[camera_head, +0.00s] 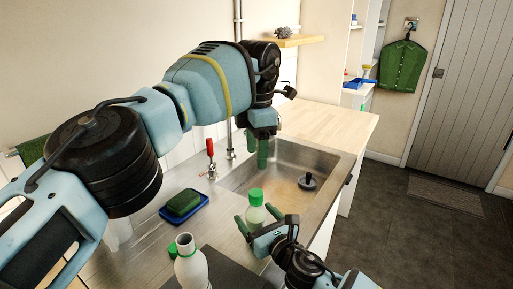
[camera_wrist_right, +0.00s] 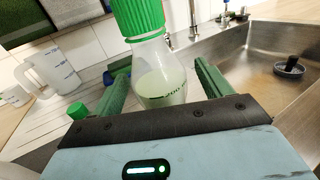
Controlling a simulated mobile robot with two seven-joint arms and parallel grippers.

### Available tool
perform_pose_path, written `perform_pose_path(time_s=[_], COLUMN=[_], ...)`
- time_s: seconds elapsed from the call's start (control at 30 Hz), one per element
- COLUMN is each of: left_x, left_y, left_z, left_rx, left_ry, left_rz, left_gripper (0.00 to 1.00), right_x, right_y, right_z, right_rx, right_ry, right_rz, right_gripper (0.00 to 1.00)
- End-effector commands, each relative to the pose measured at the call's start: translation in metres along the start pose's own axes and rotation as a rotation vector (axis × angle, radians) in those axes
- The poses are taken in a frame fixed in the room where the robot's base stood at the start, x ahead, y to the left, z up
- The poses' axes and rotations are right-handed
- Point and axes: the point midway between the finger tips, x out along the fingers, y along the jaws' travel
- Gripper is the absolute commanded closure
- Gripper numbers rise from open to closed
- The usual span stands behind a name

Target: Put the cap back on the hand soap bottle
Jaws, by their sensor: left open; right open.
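A clear bottle with a green cap (camera_head: 256,197) stands by the sink's near edge. My right gripper (camera_head: 259,220) is open with its fingers on either side of this bottle; the wrist view shows pale green liquid in the bottle (camera_wrist_right: 160,85) and the ribbed green cap (camera_wrist_right: 138,17) on top. An open-topped white bottle (camera_head: 190,268) stands nearer me, at the bottom of the head view. A loose green cap (camera_head: 173,249) lies beside it, and a small green cap also shows in the wrist view (camera_wrist_right: 78,110). My left gripper (camera_head: 263,152) is open and empty above the sink.
The steel sink (camera_head: 255,180) holds a dark plug (camera_head: 308,182). A red-handled tap (camera_head: 210,152) and a green sponge (camera_head: 183,202) on a blue tray (camera_head: 170,216) are left of it. A white jug (camera_wrist_right: 52,70) stands at the back left. The wooden counter (camera_head: 325,125) is clear.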

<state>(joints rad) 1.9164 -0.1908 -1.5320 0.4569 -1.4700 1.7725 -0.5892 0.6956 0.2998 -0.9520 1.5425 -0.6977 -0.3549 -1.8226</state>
Motion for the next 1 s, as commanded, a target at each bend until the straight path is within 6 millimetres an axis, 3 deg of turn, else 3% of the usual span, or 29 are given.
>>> perform_pose_path(time_s=[0.3,0.5,1.0], left_x=[0.003,0.003,0.003], left_y=[0.001,0.001,0.001], left_z=[0.0,0.0,0.0], left_rx=[0.0,0.0,0.0], left_ry=[0.001,0.001,0.001], left_rz=[-0.004,-0.004,-0.004], left_gripper=[0.42,0.42,0.42], right_x=[-0.045,-0.065,-0.07], right_y=[0.0,0.0,0.0], right_z=[-0.002,-0.001,-0.001], right_rx=[0.0,0.001,0.001], right_ry=[0.003,0.003,0.003], right_rz=[0.001,0.001,0.001], right_gripper=[0.22,0.22,0.22])
